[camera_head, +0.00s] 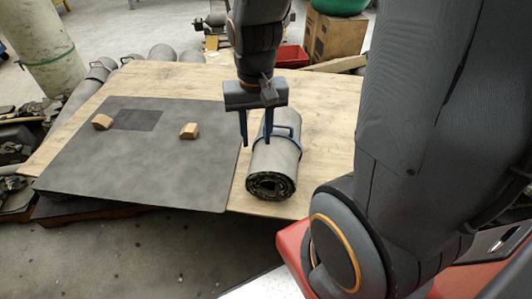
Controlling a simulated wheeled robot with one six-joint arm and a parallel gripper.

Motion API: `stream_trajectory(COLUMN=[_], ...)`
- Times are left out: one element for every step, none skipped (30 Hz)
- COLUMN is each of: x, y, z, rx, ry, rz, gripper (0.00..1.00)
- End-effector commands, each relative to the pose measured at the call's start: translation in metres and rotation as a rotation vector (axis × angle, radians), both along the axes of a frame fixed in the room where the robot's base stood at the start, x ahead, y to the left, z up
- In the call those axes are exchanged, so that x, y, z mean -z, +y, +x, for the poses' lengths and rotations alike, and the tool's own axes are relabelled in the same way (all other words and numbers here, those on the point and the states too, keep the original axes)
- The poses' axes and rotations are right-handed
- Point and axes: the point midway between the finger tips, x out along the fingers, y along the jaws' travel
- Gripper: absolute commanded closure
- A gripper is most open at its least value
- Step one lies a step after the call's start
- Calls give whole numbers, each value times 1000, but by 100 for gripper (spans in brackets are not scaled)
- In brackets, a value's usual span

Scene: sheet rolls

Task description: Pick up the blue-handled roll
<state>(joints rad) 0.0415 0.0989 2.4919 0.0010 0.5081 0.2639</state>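The roll (274,165) is a grey-green rolled sheet with a dark camouflage-patterned end facing me. It lies on the right part of the wooden table. A blue handle (288,131) and a strap are around its middle. My gripper (256,143) points down over the roll, its two blue fingers spread apart. The right finger overlaps the roll and handle in the picture. The left finger is beside the roll's left edge. I see nothing between the fingers that is clearly held. Whether a finger touches the handle cannot be told.
A dark grey mat (150,175) with two small wooden blocks, one (189,131) near the roll, covers the left of the wooden table (330,110). More rolls lie behind the table's left edge. A cardboard box (334,36) and red bin (292,57) stand behind.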

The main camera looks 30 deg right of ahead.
Motion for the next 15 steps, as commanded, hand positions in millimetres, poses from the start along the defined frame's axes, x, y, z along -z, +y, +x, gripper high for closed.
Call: stream_trajectory(x=[1, 2, 4, 5, 7, 9, 11, 13, 16, 18, 20, 24, 27, 29, 32], y=[-8, -13, -19, -25, -30, -37, -43, -49, -57, -63, -70, -78, -84, -90, -97], z=[10, 17, 26, 33, 40, 49, 55, 62, 70, 75, 81, 88, 92, 97, 103], rx=[117, 200, 315, 405, 493, 610, 699, 786, 904, 992, 1078, 1191, 1271, 1349, 1445], ry=[5, 7, 10, 11, 12, 15, 16, 17, 19, 21, 22, 24, 26, 25, 27], rz=[5, 7, 11, 14, 16, 20, 22, 24, 27, 29, 31, 32, 33, 35, 36], gripper=[67, 67, 67, 67, 67, 67, 67, 67, 67, 67, 67, 67, 67, 67, 67])
